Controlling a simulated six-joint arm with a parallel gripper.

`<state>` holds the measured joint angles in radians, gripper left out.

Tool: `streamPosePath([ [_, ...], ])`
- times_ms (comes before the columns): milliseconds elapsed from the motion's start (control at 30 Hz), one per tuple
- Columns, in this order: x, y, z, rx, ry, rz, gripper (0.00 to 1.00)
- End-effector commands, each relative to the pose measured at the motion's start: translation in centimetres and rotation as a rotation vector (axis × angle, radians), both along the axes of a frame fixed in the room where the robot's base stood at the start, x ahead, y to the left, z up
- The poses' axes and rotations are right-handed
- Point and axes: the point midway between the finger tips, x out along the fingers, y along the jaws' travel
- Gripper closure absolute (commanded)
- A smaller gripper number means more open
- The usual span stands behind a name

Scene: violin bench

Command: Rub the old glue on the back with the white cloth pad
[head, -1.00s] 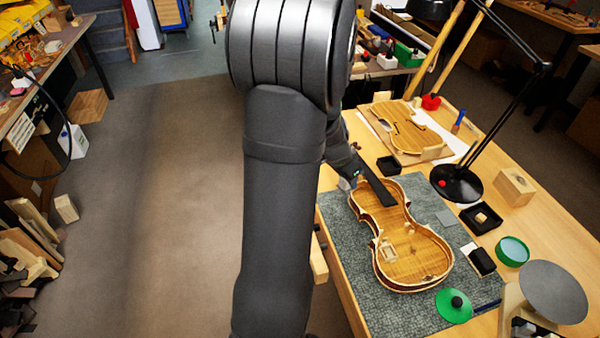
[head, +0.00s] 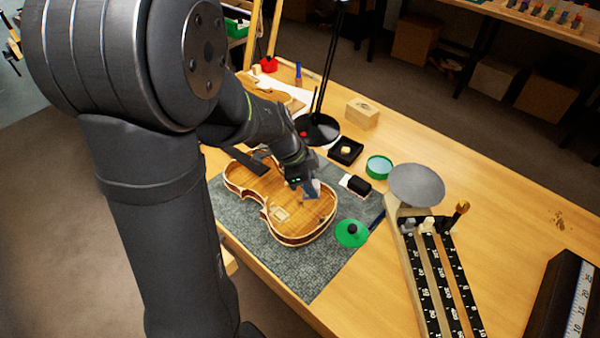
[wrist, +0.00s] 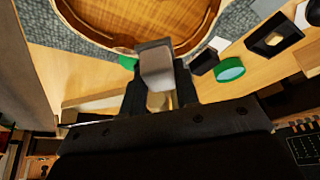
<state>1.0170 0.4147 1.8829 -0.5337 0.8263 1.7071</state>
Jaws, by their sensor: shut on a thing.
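An open violin body (head: 242,181) lies on the grey mat (head: 262,262), its neck toward the upper left. The bare wood of its back shows inside the rim. A pale patch (head: 281,213), which looks like old glue, is on the back in the lower half. My gripper (head: 303,184) is over the lower right part of the body, shut on a pale grey-white block, the cloth pad (wrist: 156,67). In the wrist view the pad sits between the fingers at the body's rim (wrist: 120,48). I cannot tell whether it touches the wood.
Right of the violin are a green lid with a black knob (head: 351,234), a black and white block (head: 356,185), a green tin (head: 379,166) and a black tray (head: 357,158). The lamp base (head: 318,130) stands behind. A grey disc (head: 416,184) is farther right.

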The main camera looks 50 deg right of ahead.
Motion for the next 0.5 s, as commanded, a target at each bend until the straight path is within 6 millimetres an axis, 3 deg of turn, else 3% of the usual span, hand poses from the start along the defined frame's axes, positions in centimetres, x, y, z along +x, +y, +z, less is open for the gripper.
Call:
streamPosePath([
  [500, 0.0, 0.1, -4.4, 0.004, 0.002, 0.005, 1.00],
])
